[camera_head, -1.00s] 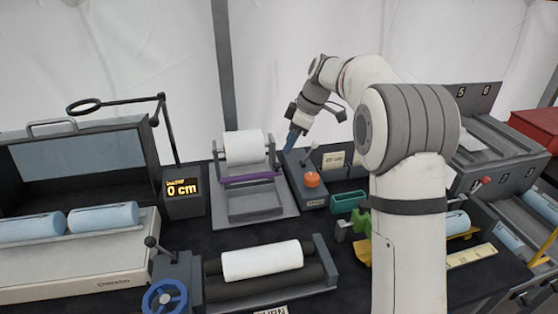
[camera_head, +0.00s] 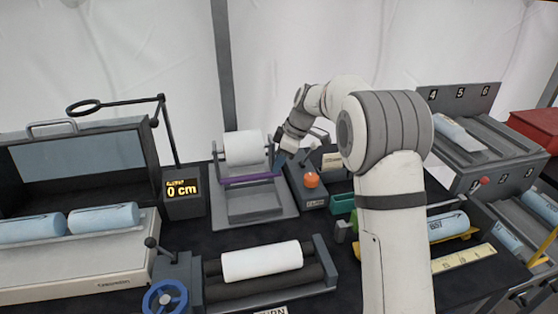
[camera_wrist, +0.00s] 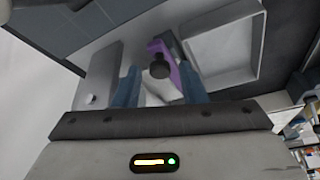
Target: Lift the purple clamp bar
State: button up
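The purple clamp bar (camera_head: 248,179) lies across the front of the grey stand with the white roll (camera_head: 245,147), its right end slightly higher in the picture. My gripper (camera_head: 280,160) is at the bar's right end, pointing down. In the wrist view the two blue fingers of my gripper (camera_wrist: 158,78) are apart. The purple bar (camera_wrist: 183,69) shows between and beyond them, close to the right finger, with a dark round knob (camera_wrist: 160,69) in front. I cannot tell whether a finger touches the bar.
A control box with an orange button (camera_head: 312,180) stands just right of the stand. A display (camera_head: 182,190) reading 0 cm is on the left. A white roll (camera_head: 262,261) lies on dark rollers in front.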

grip_shut()
jog(key=shift+r, duration=0.15)
